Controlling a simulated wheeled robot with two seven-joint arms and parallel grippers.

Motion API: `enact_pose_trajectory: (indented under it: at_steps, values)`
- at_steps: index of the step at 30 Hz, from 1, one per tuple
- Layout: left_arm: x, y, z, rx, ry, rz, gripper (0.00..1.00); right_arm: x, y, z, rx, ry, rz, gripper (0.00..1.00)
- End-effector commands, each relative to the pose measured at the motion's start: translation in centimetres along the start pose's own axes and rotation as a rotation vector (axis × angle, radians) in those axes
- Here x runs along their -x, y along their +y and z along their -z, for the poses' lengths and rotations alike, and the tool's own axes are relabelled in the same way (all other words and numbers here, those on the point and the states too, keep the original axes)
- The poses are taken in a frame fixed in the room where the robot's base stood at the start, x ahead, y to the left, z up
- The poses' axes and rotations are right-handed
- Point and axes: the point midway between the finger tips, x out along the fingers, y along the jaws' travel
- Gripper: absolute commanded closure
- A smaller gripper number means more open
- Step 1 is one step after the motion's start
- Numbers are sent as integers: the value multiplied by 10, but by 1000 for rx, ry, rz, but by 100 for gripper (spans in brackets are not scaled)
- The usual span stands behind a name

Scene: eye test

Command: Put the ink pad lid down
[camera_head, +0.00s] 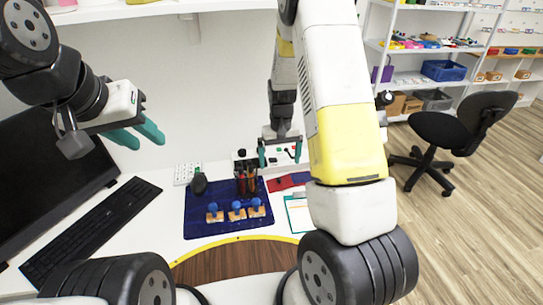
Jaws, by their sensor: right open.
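A small red flat piece (280,183) lies on the white desk at the right edge of the dark blue mat, with a blue piece (301,179) beside it. They may be the ink pad and its lid; I cannot tell which is which. My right gripper (280,155) is above them, pointing down, with its teal fingers apart. No object clearly shows between the fingers. My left gripper (148,142) is raised at the left, well away from the mat, its teal fingers apart and empty.
Several wooden stamps with blue knobs (237,210) stand on the mat (220,228). A clipboard (298,216) lies at the right. A keyboard (92,232) and monitor (50,180) fill the left.

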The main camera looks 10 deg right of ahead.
Motion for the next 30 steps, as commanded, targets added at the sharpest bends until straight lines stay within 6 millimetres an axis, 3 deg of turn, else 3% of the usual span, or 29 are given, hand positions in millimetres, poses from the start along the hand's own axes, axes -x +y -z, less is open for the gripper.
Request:
enact_pose_trajectory:
  at_steps: [3,11,14,16,24,30]
  values:
    - [0,0,0,0,0,0,65,24,0,0,-1,3,1,0]
    - [0,0,0,0,0,0,65,52,0,-1,-2,6,4,0]
    - [0,0,0,0,0,0,65,74,-2,-7,-7,33,25,0]
    - [0,0,0,0,0,0,65,100,-4,-16,-14,66,50,0]
    - [0,0,0,0,0,0,65,210,-16,-84,-17,239,150,0]
    - [0,0,0,0,0,0,65,265,-23,-152,-1,372,184,0]
